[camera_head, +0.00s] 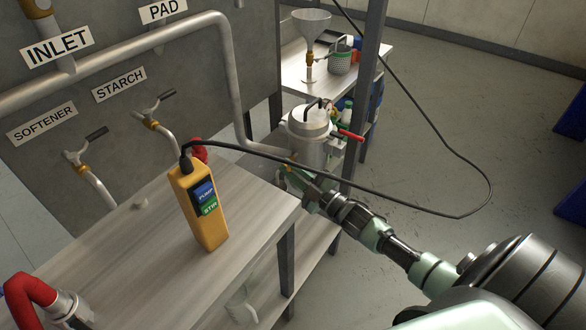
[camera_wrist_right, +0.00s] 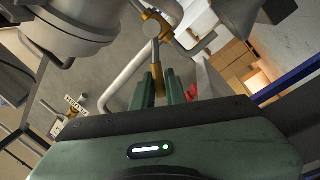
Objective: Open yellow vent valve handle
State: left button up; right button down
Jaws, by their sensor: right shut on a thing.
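In the head view, my right gripper (camera_head: 296,178) is beside the lower part of a grey metal pot (camera_head: 313,146), past the table's right corner. The fingers largely hide the handle there. My left gripper is not in view.
A yellow pendant (camera_head: 199,210) stands on the wooden table (camera_head: 130,235), and its black cable (camera_head: 400,204) loops above my right arm. A red lever (camera_head: 351,135) sticks out from the pot. A dark post (camera_head: 366,95) stands close by. Open floor lies to the right.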

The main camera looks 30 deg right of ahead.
jog(key=shift+s+a+f+n+y+b, duration=0.2)
jog(key=shift+f+n+b, duration=0.3)
jog(key=shift+n, duration=0.4)
jog(key=shift+w+a+f+n+y+b, duration=0.15)
jog(key=shift+f+n+y+b, duration=0.2)
jog(key=shift+n+b, duration=0.45)
jog(key=shift+s+a+f+n+y+b, duration=0.2)
jog(key=shift+f+n+b, duration=0.25)
jog(key=shift+n, duration=0.55)
jog(key=c, duration=1.4)
grip_release()
jog(key=shift+c, duration=0.2)
jog(key=shift+r, duration=0.1)
jog(key=b+v, duration=0.1)
jog(key=v, duration=0.6)
jog(key=shift+s+d, duration=0.2)
jog(key=shift+s, duration=0.15)
